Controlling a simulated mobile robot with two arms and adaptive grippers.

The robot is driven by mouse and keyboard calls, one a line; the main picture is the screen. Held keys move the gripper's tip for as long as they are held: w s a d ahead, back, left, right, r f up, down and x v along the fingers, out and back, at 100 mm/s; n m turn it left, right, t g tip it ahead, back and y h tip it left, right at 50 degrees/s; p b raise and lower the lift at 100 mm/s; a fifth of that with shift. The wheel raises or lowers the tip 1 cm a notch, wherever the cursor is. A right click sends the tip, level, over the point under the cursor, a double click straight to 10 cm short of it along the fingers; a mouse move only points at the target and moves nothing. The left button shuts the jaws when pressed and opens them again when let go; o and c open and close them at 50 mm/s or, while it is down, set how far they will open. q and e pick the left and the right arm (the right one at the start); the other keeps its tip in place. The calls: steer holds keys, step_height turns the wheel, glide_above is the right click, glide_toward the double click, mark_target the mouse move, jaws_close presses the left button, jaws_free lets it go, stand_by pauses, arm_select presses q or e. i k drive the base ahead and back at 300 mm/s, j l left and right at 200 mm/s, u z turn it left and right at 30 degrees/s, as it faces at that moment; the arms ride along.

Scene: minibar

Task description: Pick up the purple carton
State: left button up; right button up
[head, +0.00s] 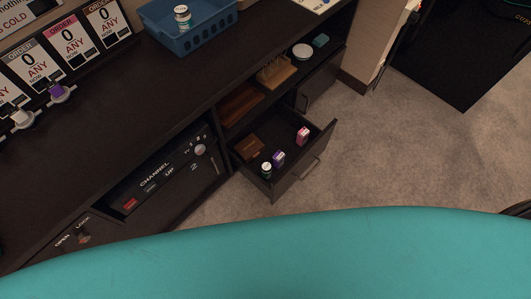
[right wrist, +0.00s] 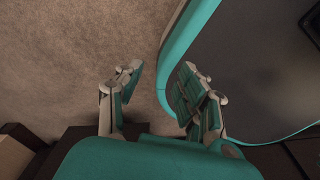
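The purple carton (head: 278,158) is small and stands in the open drawer (head: 311,173) in the head view. It is between a dark bottle with a white cap (head: 266,169) and a pink carton (head: 303,135). My right gripper (right wrist: 161,82) shows in the right wrist view with its two fingers apart and nothing between them. It is over carpet and well away from the carton, which is not in that view. My left gripper is in neither view.
A brown box (head: 249,147) lies in the drawer. The counter (head: 120,110) above holds a blue basket (head: 206,34). A shelf beside the drawer has a wooden rack (head: 275,73) and a white round item (head: 302,51). Carpet (head: 400,150) right of the drawer is clear.

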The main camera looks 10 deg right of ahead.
mark_target(278, 158)
steer(key=i+l+u, duration=0.15)
steer(key=l, duration=0.25)
steer(key=i+l+u, duration=0.15)
steer(key=l, duration=0.3)
steer(key=l+u, duration=0.15)
steer(key=l, duration=0.3)
steer(key=i+l+u, duration=0.15)
steer(key=l, duration=0.3)
